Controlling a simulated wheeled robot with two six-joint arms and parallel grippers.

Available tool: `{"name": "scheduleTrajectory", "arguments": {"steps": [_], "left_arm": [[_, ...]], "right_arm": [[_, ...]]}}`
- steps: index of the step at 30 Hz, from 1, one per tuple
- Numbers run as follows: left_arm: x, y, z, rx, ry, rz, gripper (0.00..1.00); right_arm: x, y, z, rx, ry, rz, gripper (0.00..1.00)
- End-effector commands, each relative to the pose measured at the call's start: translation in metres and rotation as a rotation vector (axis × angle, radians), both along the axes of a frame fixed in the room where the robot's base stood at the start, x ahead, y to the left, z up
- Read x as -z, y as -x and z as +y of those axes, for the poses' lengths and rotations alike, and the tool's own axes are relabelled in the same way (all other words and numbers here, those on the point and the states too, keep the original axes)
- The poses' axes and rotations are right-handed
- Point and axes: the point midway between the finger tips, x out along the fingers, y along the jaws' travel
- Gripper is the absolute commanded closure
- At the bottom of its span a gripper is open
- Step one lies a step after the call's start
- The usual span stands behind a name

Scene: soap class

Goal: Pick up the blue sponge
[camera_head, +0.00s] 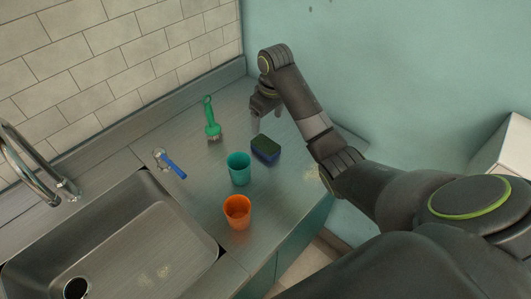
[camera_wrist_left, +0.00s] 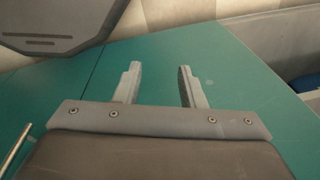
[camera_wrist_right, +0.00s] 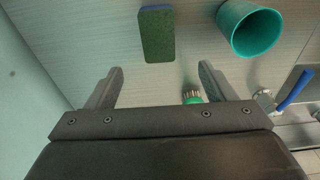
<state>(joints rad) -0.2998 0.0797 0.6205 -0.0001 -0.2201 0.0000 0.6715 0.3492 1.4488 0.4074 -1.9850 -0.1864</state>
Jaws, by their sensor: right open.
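The blue sponge (camera_head: 265,149) with a dark green top lies on the metal counter, right of the teal cup. It also shows in the right wrist view (camera_wrist_right: 157,34), green face towards the camera with a blue edge at its far end. My right gripper (camera_head: 264,122) is above the counter just behind the sponge. In the right wrist view its fingers (camera_wrist_right: 160,80) are spread and empty, with the sponge ahead of the gap between them. My left gripper (camera_wrist_left: 159,72) shows only in the left wrist view, open and empty in front of a teal cabinet surface.
A teal cup (camera_head: 239,170) stands close left of the sponge, and an orange cup (camera_head: 237,212) is nearer the front. A green brush (camera_head: 210,120) and a blue-handled tool (camera_head: 172,165) lie to the left. The sink (camera_head: 120,240) is further left; walls bound the back.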

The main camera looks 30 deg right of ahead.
Motion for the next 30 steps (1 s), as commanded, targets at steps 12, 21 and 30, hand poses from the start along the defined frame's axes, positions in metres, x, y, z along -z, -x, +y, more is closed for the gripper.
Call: {"name": "scheduleTrajectory", "arguments": {"steps": [12,21,30], "left_arm": [[-0.010,-0.001,0.000,0.000,0.000,-0.001,0.64],[-0.027,-0.001,0.000,0.000,0.000,-0.001,0.64],[-0.028,0.000,0.000,0.000,0.000,-0.001,0.64]], "right_arm": [[0.058,-0.006,0.002,0.000,-0.001,0.003,0.24],[0.091,-0.005,-0.001,0.001,-0.001,0.007,0.24],[0.111,-0.008,0.000,-0.001,0.000,0.002,0.24]]}}
